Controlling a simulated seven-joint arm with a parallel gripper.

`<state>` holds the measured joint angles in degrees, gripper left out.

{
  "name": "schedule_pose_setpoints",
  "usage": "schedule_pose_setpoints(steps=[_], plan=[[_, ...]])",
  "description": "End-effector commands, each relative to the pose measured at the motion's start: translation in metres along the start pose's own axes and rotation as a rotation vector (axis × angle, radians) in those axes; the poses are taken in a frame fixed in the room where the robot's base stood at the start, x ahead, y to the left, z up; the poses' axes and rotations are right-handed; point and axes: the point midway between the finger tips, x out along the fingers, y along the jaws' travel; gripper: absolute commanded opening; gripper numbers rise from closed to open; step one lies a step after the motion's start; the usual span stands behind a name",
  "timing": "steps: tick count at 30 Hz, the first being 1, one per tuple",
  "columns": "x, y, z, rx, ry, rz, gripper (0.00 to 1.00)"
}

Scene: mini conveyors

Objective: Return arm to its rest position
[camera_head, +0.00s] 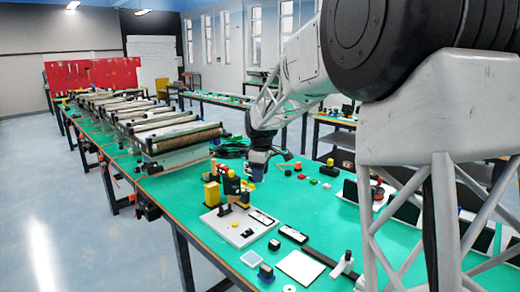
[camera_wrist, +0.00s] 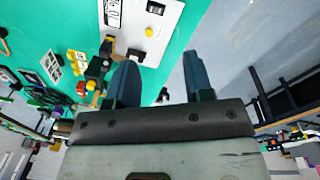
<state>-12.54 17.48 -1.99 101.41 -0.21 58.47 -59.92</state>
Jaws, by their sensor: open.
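My gripper (camera_head: 260,165) is above the green table in the head view, right of the end of the conveyors. In the wrist view my gripper (camera_wrist: 158,85) shows two dark blue fingers held apart, with nothing between them. My arm reaches in from the upper right of the head view. A white board (camera_head: 228,234) lies on the green table (camera_head: 165,185) below and left of the gripper, with black and yellow parts on it. The board also shows at the top of the wrist view (camera_wrist: 172,25).
Mini conveyors (camera_head: 150,115) run along the table toward the back left. Small coloured blocks (camera_head: 300,177) lie right of the gripper. A white plate (camera_head: 300,267) and small dark parts are near the front. A red panel (camera_head: 92,73) stands far back. The floor (camera_head: 50,220) at left is clear.

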Motion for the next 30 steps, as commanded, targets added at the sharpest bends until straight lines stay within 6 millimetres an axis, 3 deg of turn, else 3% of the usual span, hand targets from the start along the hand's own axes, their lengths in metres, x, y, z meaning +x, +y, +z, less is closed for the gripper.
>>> schedule_pose_setpoints(steps=[12, 30], plan=[[-0.047, -0.067, 0.074, 0.23, 0.013, 0.027, 0.47], [-0.082, -0.176, 0.171, 0.561, 0.036, 0.059, 0.47]])
